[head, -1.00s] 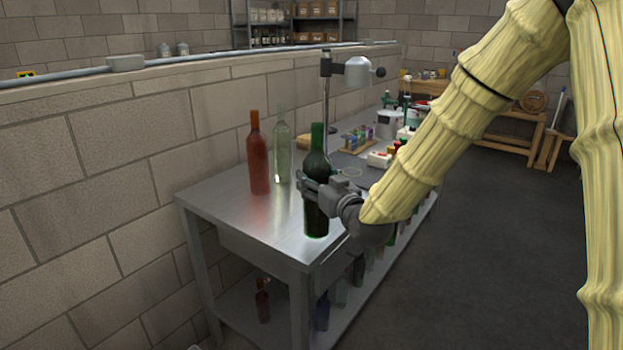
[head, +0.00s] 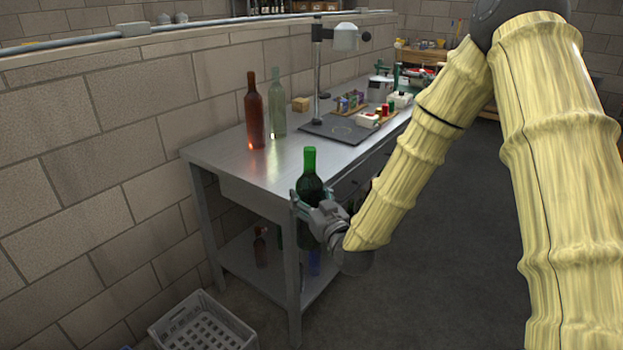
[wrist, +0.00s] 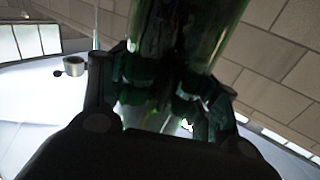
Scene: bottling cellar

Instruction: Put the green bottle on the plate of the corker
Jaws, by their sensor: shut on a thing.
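The green bottle (head: 309,187) is upright in my gripper (head: 312,208), with its dark body between the fingers. It is in front of the bench's near right corner, apart from the corker. In the wrist view the bottle (wrist: 185,35) fills the top middle, between the dark fingers of my gripper (wrist: 165,90). The corker (head: 317,75) has an upright post and a grey head (head: 345,37). Its dark flat plate (head: 322,127) lies on the bench and bears a thin yellowish ring. Nothing stands on that ring. My gripper and forearm hide part of the bottle's lower body.
A red-brown bottle (head: 254,115) and a pale clear green bottle (head: 277,108) stand on the metal bench (head: 230,160) by the wall. Corks or small items in racks (head: 350,102) sit beyond the plate. A grey crate (head: 203,325) is on the floor. The bench's front top is clear.

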